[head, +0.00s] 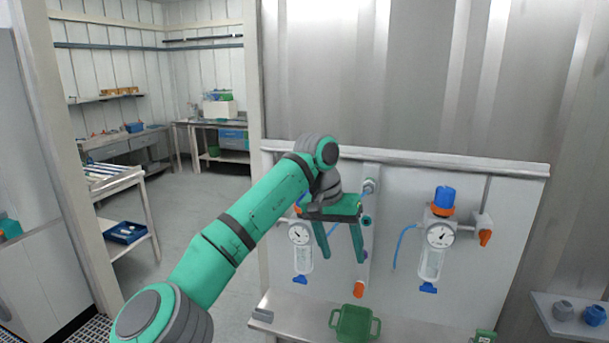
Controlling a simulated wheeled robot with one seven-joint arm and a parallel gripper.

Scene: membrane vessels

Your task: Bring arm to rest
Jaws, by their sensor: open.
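My arm, green with dark grey joints, reaches up from the bottom left in the head view. My gripper (342,260) is open and empty, its two green fingers pointing down in front of the white panel (391,262). It partly covers the left membrane vessel (301,262), a clear body with a round gauge and a blue bottom fitting. The right vessel (432,262), with a gauge and a blue and orange top, stands clear of the gripper. I cannot tell how far the fingers are from the panel.
A green two-handled tray (355,322) sits on the metal bench (283,312) below the gripper. An orange knob (360,289) and an orange valve handle (485,238) stick out from the panel. A shelf (570,322) holds small fittings at right. Open floor lies behind left.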

